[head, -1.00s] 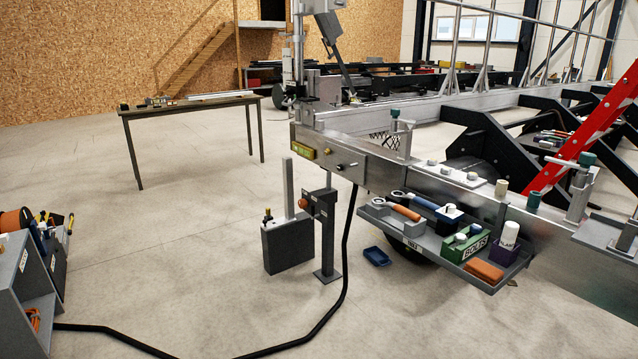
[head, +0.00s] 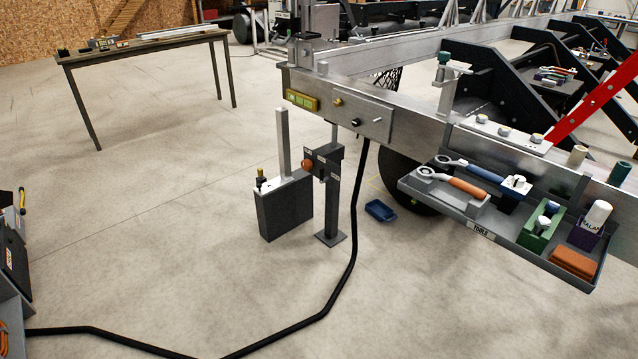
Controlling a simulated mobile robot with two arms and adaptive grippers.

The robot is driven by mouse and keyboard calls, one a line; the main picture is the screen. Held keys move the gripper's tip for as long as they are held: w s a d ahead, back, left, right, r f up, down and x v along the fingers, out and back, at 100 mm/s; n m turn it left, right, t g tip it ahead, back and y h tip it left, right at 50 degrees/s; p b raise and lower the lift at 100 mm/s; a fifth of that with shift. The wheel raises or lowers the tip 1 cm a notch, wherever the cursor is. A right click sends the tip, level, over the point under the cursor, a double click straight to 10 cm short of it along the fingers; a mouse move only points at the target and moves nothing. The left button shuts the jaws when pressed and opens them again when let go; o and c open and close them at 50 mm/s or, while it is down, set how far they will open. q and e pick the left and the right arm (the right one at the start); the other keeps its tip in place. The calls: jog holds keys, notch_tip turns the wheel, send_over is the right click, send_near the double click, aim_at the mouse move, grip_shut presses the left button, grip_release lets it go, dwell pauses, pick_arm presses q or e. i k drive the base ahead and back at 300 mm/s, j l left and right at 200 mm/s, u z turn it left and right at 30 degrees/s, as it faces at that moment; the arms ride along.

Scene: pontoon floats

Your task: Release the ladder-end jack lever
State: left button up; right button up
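Neither of my grippers shows in the head view. A metal clamp-like jack (head: 447,88) with a dark green top stands upright on the metal beam (head: 425,122). A red ladder (head: 598,105) leans at the right edge, to the right of this jack. No jack shows right beside the ladder, and I cannot tell whether the visible jack is the ladder-end one. Its lever is too small to make out. A control plate (head: 362,120) with small knobs is on the beam's near side.
A tool tray (head: 480,235) with wrenches and small bins juts from the beam. A grey box (head: 285,208) and a post with an orange button (head: 329,195) stand on the floor. A black cable (head: 338,300) crosses it. A blue dish (head: 380,210) lies nearby.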

aim_at(322, 179)
jog(key=i+j+z, duration=0.1)
jog(key=i+j, duration=0.15)
jog(key=j, duration=0.15)
jog(key=i+j+u, duration=0.1)
jog(key=i+j, duration=1.65)
jog(key=i, duration=0.2)
jog(key=j+u, duration=0.05)
